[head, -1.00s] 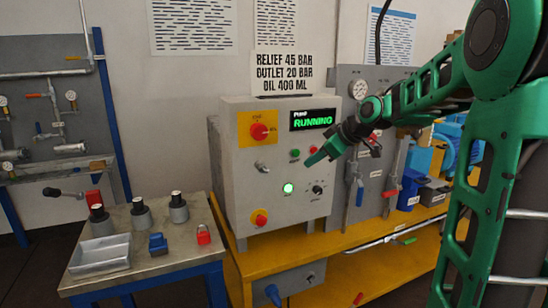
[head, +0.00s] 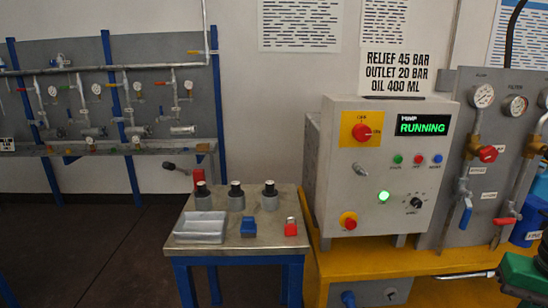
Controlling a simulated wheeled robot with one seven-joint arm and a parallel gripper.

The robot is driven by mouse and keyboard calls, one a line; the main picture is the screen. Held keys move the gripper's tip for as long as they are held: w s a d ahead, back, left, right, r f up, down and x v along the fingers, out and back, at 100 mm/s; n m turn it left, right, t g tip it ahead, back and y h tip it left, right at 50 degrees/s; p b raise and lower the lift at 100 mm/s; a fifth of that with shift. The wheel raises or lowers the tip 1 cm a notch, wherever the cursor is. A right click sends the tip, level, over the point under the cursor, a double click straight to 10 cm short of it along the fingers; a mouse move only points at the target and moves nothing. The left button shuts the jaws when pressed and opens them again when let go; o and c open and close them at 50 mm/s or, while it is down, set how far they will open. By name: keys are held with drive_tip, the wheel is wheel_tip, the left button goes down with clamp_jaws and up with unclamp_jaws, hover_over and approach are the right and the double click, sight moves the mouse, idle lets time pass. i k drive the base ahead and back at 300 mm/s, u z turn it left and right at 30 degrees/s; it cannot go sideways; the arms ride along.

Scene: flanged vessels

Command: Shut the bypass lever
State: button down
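The valve panel (head: 445,235) stands at the right, on the yellow bench. It carries a blue-handled lever (head: 465,217), hanging down, and a red-handled lever (head: 506,220), lying roughly sideways. The small labels are too blurred to read, so I cannot tell which is the bypass lever. A red valve handle (head: 488,153) sits above them, below the gauges. The panel's right part is cut off by the picture edge. My gripper is out of view; only green parts of my arm show in the lower right corner.
The grey pump control box (head: 340,200) reads RUNNING, with a green light lit. A small table (head: 215,250) holds a tray (head: 201,228), several grey cylinders and red and blue padlock-like items. Another pipe rack (head: 110,100) stands at the left wall.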

sight(464, 221)
drive_tip(key=u, duration=0.4)
drive_tip(key=k, duration=1.15)
drive_tip(key=z, duration=1)
drive_tip(key=i, duration=1)
